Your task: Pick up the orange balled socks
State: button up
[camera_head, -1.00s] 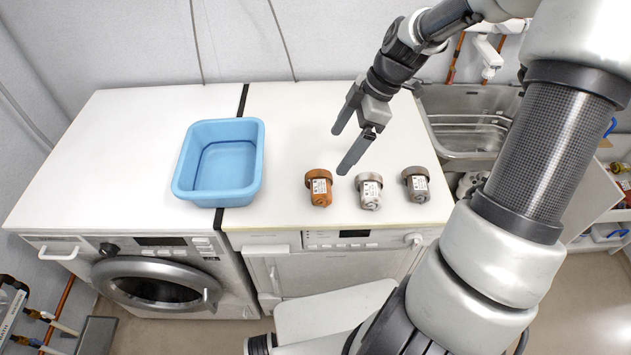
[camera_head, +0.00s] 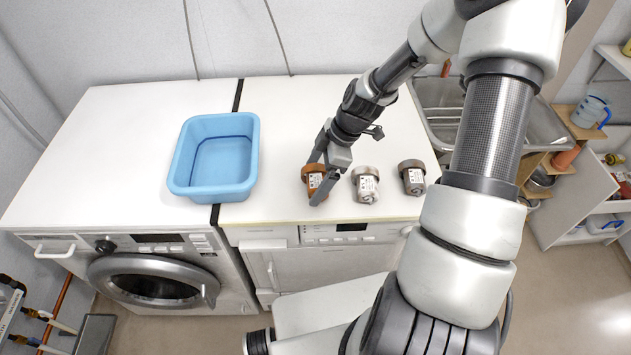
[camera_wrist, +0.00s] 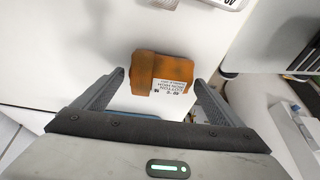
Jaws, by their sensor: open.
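The orange balled socks (camera_head: 308,170), with a white printed label, sit on the white worktop near its front edge, leftmost of three similar bundles. In the head view my gripper partly hides them. My gripper (camera_head: 316,180) is open, pointing down over the socks, with a finger showing to either side of them. In the wrist view the orange socks (camera_wrist: 160,75) lie ahead of and between the two spread fingertips of my gripper (camera_wrist: 158,76). I see no finger closed on them.
A white-grey bundle (camera_head: 366,184) and a dark grey bundle (camera_head: 412,178) stand to the right of the socks. A blue basin (camera_head: 184,188) stands to the left. A metal sink (camera_head: 440,115) lies at the right. The worktop behind the bundles is clear.

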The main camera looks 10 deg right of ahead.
jog(key=shift+f, duration=0.1)
jog(key=shift+c, duration=0.5)
jog(key=c, duration=1)
jog(key=shift+c, duration=0.2)
